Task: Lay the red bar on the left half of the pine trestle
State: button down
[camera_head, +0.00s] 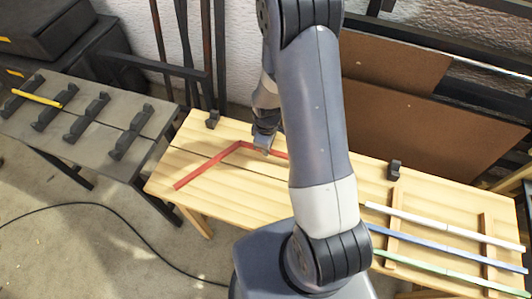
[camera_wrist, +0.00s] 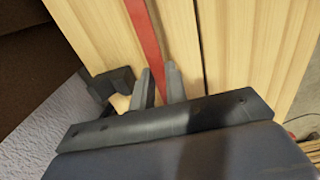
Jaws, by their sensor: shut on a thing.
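The red bar (camera_head: 208,166) is bent, with its corner near the middle of its visible length. It is over the left half of the pine trestle (camera_head: 235,197), at or just above the boards; I cannot tell whether it touches them. My gripper (camera_head: 263,150) is shut on the red bar, right of the bend. My arm hides the bar's right end in the head view. In the wrist view the red bar (camera_wrist: 146,32) runs between the two fingers of my gripper (camera_wrist: 160,82), with pale boards of the pine trestle (camera_wrist: 100,25) below.
White, blue (camera_head: 445,246) and green bars lie across brown battens (camera_head: 392,222) on the trestle's right half. Black blocks (camera_head: 213,119) (camera_head: 394,170) stand at its back edge. A grey bench (camera_head: 75,125) at left holds black rests and a yellow bar (camera_head: 37,98). A cable (camera_head: 120,228) crosses the floor.

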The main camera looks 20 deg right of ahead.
aim_at(267, 159)
jog(key=shift+f, duration=1.95)
jog(key=shift+f, duration=0.2)
jog(key=c, duration=1.4)
grip_release()
jog(key=shift+r, duration=0.15)
notch_tip(267, 159, up, 12)
jog(key=shift+r+b, duration=0.1)
jog(key=shift+b, duration=0.25)
